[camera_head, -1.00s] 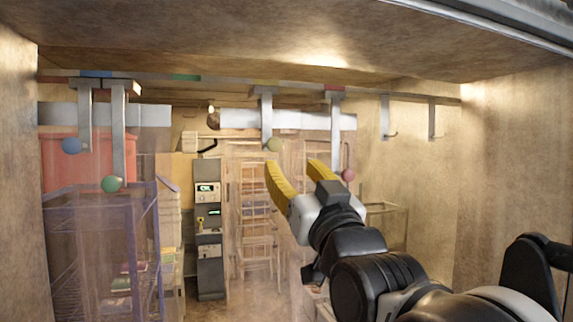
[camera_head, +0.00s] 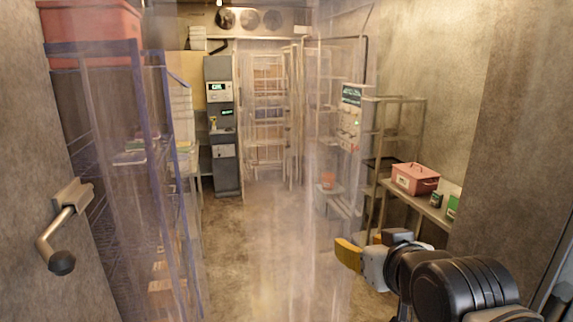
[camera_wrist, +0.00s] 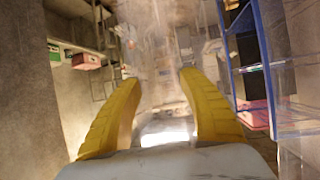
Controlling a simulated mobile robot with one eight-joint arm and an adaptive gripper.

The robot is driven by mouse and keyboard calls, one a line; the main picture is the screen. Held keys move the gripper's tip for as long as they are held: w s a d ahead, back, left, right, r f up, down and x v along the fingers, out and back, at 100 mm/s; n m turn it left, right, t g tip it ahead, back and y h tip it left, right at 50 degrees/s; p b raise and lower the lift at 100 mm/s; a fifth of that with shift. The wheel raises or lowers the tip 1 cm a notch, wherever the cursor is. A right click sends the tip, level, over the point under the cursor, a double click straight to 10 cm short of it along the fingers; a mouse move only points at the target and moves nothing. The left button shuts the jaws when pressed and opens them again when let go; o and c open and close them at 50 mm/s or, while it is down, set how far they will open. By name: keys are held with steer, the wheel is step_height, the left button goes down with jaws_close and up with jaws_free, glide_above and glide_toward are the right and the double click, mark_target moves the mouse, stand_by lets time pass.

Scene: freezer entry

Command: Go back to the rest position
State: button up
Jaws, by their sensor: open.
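My gripper (camera_head: 362,252) is at the lower right of the head view, with yellow fingers and a dark arm behind it. It is open and empty. In the wrist view its two yellow fingers (camera_wrist: 156,100) stand apart with nothing between them. It hangs in the entry, in front of the clear strip curtain (camera_head: 300,180). It touches nothing that I can see.
A lever handle (camera_head: 62,240) juts out at the left. A blue-framed rack (camera_head: 140,160) with a red bin (camera_head: 92,22) stands behind it. A side shelf (camera_head: 425,210) at the right holds a pink box (camera_head: 415,178) and cans. The middle floor (camera_head: 240,240) is clear.

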steer(key=s+d+f+g+b, duration=0.1)
steer(key=s+f+g+b, duration=0.1)
steer(key=f, duration=0.7)
steer(key=s+d+f+m+g+h+b, duration=0.1)
steer(key=s+f+b, duration=0.4)
steer(key=f, duration=0.5)
steer(key=s+d+f+g+b, duration=0.2)
steer(key=s+d+f+b, duration=0.1)
steer(key=f, duration=0.6)
steer(key=shift+s+d+f+g+h+b, duration=0.2)
steer(key=shift+s+f+g+h+b, duration=0.15)
steer(key=shift+s+b, duration=0.35)
steer(key=shift+s, duration=0.1)
steer(key=shift+a, duration=0.1)
